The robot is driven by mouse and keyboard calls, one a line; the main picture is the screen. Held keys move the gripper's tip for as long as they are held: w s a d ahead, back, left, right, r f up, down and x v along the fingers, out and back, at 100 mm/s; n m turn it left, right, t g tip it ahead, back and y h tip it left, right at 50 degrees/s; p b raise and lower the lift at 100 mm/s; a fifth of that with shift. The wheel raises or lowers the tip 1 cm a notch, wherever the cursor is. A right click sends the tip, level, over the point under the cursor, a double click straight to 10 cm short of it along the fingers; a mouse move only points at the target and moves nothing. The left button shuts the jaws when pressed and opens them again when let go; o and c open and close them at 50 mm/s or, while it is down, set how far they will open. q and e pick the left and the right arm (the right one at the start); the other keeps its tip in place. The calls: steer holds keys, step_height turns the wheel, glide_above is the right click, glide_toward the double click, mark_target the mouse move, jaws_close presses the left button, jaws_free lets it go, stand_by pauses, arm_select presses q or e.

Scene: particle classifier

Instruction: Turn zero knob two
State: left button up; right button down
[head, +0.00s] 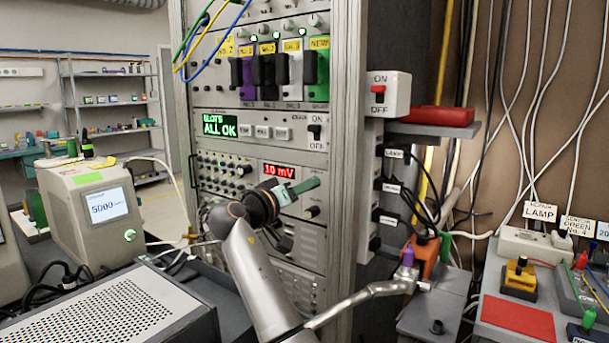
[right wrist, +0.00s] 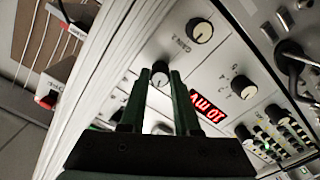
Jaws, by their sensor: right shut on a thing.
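My right gripper (head: 315,184) reaches the rack's front panel (head: 222,160), just right of the red "10 mV" display (head: 279,170). Its green fingers are shut on a small knob (right wrist: 160,72), which shows between the fingertips in the right wrist view. I cannot read that knob's label. In the head view the fingers hide it. Another knob (head: 312,212) sits below the fingers and is free; it also shows above right of the held knob in the right wrist view (right wrist: 200,31). My left gripper is not in view.
A green "ALL OK" screen (head: 220,126) and an on/off switch (head: 315,131) are above the gripper. A white ON/OFF box (head: 390,94) sticks out at the rack's right. A power supply reading 5000 (head: 108,207) stands at left. Cables hang above the rack front.

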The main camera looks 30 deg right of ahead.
arm_select(q)
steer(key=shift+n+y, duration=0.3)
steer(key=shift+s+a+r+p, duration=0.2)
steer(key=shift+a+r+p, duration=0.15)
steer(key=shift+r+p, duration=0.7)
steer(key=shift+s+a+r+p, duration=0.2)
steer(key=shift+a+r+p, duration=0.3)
steer(key=shift+p, duration=0.8)
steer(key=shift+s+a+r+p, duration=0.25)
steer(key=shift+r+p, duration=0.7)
steer(key=shift+p, duration=0.25)
arm_select(e)
steer(key=shift+n, duration=3.4)
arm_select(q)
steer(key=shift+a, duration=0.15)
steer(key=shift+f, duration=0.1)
arm_select(e)
steer(key=c, duration=0.8)
jaws_free()
steer(key=shift+c, duration=0.2)
steer(key=shift+o, duration=1.1)
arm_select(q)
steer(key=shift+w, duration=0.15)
